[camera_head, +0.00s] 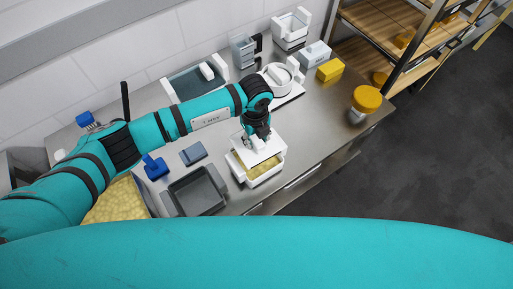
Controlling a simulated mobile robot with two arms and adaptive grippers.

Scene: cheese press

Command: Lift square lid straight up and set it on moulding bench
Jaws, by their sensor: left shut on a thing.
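A white square lid (262,152) is in my left gripper (257,141), which is shut on it from above. The lid is over a white square mould (237,168) with yellow curd (264,169) visible at its front, below the lid. The lid looks apart from the curd at the front; I cannot tell whether it touches the mould at the back. The steel moulding bench (312,128) runs under all of this. My right gripper is not in view.
A grey tray (200,190) stands left of the mould, with a blue-grey block (193,153) and a blue tool (155,167) behind it. A round white mould (280,77), a yellow block (330,69) and a yellow-lidded jar (365,100) stand to the right. Bare bench lies between mould and jar.

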